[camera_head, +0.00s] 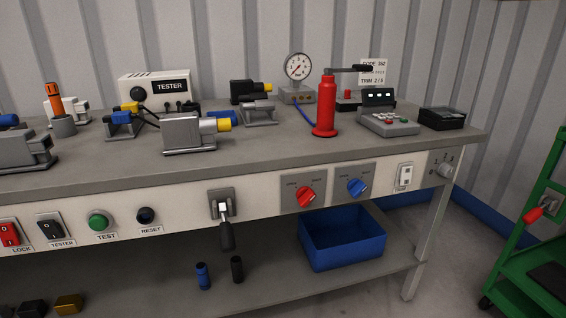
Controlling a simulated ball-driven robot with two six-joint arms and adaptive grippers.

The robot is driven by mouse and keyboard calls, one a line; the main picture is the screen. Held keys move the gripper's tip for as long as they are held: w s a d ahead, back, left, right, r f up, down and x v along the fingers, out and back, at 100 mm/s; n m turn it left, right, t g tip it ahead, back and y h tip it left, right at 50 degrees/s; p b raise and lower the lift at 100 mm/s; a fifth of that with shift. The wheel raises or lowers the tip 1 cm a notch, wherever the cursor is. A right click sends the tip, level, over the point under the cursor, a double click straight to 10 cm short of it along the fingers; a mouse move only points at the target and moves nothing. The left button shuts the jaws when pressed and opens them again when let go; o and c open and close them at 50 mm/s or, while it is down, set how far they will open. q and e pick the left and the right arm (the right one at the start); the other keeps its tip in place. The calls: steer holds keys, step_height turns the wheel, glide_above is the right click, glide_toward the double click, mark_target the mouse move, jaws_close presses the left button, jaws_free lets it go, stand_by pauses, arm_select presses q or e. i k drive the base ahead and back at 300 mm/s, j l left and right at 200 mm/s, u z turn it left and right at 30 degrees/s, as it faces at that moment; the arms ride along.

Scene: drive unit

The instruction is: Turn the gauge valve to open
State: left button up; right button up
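Two rotary valve knobs sit on grey plates on the bench's front panel: a red knob (306,197) and a blue knob (357,187) to its right. Both grips look slanted. Small labels stand at the upper left and upper right of each knob, too small to read surely. I cannot tell which one is the gauge valve. A round pressure gauge (298,68) stands on a grey block at the back of the bench top. Neither of my grippers is in view.
A red hand pump (326,108) stands on the bench (270,154) near the gauge. A black-handled lever (225,228) hangs from the panel left of the red knob. A blue bin (343,244) sits on the shelf below. A green cart (528,225) stands at right.

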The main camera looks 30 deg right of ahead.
mark_target(356, 186)
steer(key=z, duration=1.25)
